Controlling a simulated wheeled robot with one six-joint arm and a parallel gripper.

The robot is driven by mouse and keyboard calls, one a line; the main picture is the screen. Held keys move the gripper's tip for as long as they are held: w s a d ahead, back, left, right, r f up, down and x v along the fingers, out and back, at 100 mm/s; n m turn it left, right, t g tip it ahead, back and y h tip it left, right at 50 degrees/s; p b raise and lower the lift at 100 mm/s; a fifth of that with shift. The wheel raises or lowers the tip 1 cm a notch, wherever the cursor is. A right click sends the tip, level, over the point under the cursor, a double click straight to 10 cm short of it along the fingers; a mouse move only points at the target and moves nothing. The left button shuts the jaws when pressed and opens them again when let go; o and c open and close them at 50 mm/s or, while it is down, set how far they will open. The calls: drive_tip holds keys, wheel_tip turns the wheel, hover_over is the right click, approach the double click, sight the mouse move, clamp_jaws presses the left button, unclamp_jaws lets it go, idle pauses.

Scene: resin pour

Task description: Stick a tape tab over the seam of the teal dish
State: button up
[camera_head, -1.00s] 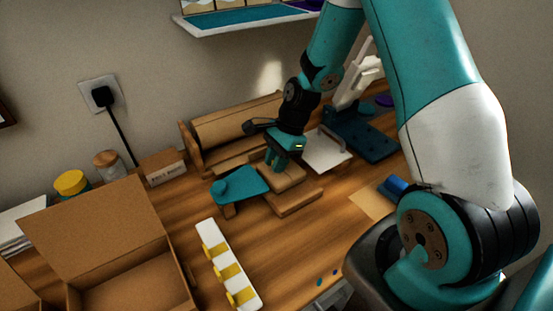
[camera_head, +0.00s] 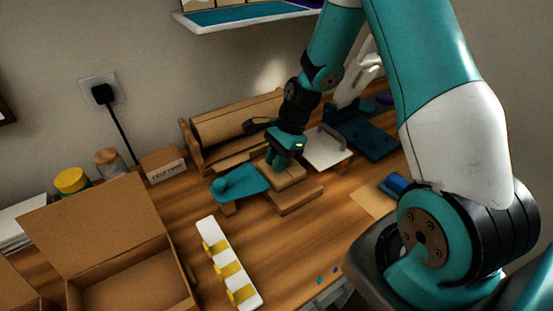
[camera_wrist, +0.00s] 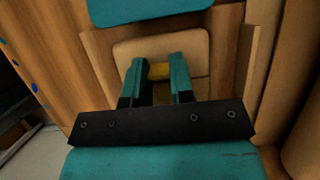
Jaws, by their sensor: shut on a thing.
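My gripper (camera_head: 277,164) is over the tan padded block (camera_head: 292,176) on the wooden base. In the wrist view my gripper (camera_wrist: 158,72) is shut on a small yellow tape tab (camera_wrist: 160,71), with the tan block (camera_wrist: 190,48) under it. I cannot tell whether the tab touches the block. The teal piece (camera_head: 239,186), flat with a round knob, sits on a small wooden stand just left of my gripper; its edge also shows at the top of the wrist view (camera_wrist: 150,8). No seam can be made out. A white strip (camera_head: 219,252) carries several yellow tabs.
An open cardboard box (camera_head: 125,275) stands at the left front. A wooden rack with a brown roll (camera_head: 235,127) is behind my gripper. A white plate (camera_head: 327,147) and a dark blue stand (camera_head: 365,135) are to the right. Bare wood lies in front.

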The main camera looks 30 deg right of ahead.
drive_tip(key=shift+f, duration=0.1)
idle(0.3)
drive_tip(key=o, duration=0.8)
wheel_tip(320, 180, up, 8)
drive_tip(key=p, duration=0.7)
drive_tip(key=shift+p, duration=0.4)
